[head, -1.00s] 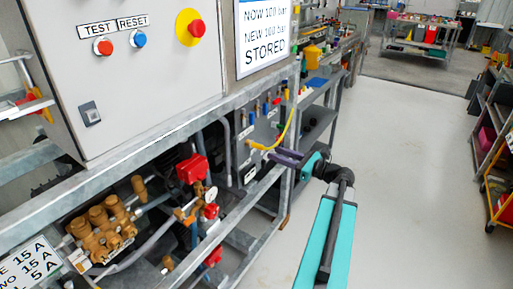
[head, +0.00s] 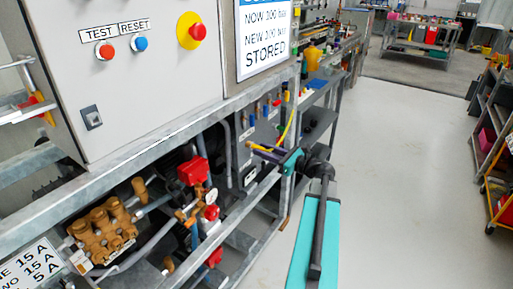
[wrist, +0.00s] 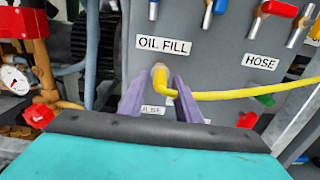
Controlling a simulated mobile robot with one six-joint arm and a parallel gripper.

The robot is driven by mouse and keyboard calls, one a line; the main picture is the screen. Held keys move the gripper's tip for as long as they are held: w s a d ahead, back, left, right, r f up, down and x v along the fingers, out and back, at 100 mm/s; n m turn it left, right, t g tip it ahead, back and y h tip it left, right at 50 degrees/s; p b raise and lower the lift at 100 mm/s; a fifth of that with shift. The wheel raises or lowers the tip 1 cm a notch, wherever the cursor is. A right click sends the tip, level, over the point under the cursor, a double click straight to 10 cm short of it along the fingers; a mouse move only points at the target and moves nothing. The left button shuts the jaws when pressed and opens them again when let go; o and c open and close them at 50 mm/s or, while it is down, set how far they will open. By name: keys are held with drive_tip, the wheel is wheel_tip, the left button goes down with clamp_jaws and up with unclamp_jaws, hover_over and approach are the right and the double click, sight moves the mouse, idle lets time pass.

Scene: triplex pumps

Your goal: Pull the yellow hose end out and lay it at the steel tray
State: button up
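The yellow hose (wrist: 235,94) runs in from the right, and its end (wrist: 160,76) sits at a port under the OIL FILL label on the grey panel (wrist: 210,75). The hose also shows in the head view (head: 288,126). My gripper (wrist: 156,85) has its two purple fingers apart, one on each side of the hose end in the wrist view. I see a gap between the fingers and the hose; whether they touch it I cannot tell. In the head view my gripper (head: 268,153) partly hides the hose end. I cannot make out the steel tray.
The HOSE label (wrist: 262,61) is right of the port. Red and blue valve handles (wrist: 277,9) line the panel's top. A brass pump (head: 103,230) and red fittings (head: 193,171) are at the lower left behind a galvanised frame rail (head: 150,135). Open floor (head: 405,190) lies right.

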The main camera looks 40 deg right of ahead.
clamp_jaws()
drive_tip(key=shift+p+v, duration=0.4)
drive_tip(key=shift+v, duration=1.1)
drive_tip(key=shift+s+d, duration=0.1)
drive_tip(key=shift+s, duration=0.15)
drive_tip(key=shift+p+v, duration=0.6)
drive_tip(key=shift+v, duration=1.4)
idle(0.7)
